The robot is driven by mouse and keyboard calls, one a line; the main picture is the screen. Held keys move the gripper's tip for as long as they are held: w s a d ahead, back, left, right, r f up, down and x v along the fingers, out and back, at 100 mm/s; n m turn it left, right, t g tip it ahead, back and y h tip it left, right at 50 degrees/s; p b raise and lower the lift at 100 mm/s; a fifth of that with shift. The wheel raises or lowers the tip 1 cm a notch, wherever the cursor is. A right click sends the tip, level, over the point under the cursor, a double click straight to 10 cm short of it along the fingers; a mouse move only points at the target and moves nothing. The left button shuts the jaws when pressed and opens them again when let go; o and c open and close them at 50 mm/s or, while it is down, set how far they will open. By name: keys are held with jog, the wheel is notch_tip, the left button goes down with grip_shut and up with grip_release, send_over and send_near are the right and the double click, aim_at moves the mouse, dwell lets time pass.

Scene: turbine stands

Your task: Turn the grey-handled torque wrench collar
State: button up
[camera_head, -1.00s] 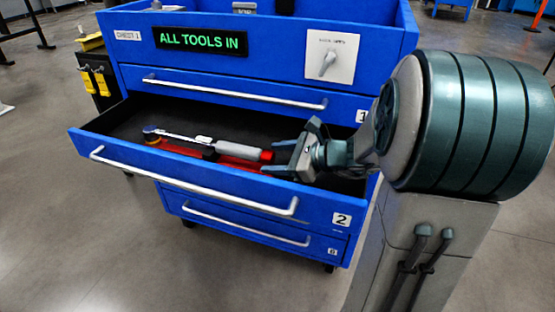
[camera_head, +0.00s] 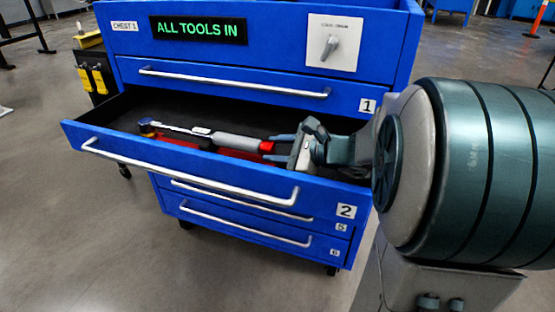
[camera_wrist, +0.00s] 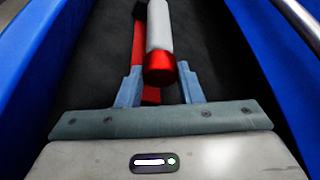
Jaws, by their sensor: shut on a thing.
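The torque wrench (camera_head: 205,137) lies along the open blue drawer, with a round head at the left and a grey handle (camera_head: 237,142) towards the right. Its red collar (camera_head: 266,147) is at the handle's right end, and the collar also shows in the wrist view (camera_wrist: 159,68). My gripper (camera_head: 275,148) reaches in from the right, level with the collar. In the wrist view its two fingers (camera_wrist: 160,78) stand one on each side of the red collar and are shut on it. The exact finger contact is hard to see.
A red tool recess (camera_head: 232,153) lies under the wrench in the dark drawer liner (camera_head: 110,118). The drawer's front wall and silver handle (camera_head: 190,171) are close below my gripper. A lit sign (camera_head: 198,29) reads "ALL TOOLS IN", beside a grey rotary switch (camera_head: 330,46).

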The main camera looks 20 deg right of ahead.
jog(key=shift+f+n+b, duration=0.1)
jog(key=shift+n+b, duration=0.2)
jog(key=shift+b, duration=0.35)
jog(key=o, duration=1)
jog(key=shift+r+p, duration=0.35)
jog(key=shift+r, duration=0.1)
jog(key=s+d+r+p, duration=0.2)
jog(key=d+r, duration=0.1)
jog(key=s+d+r+p, duration=0.2)
jog(key=d+r, duration=0.1)
jog(key=r, duration=0.1)
jog(key=s+d+r+p, duration=0.2)
jog(key=d+r, duration=0.1)
jog(key=shift+s+d+r+p, duration=0.15)
jog(key=shift+s+d+p, duration=0.15)
jog(key=shift+d, duration=0.1)
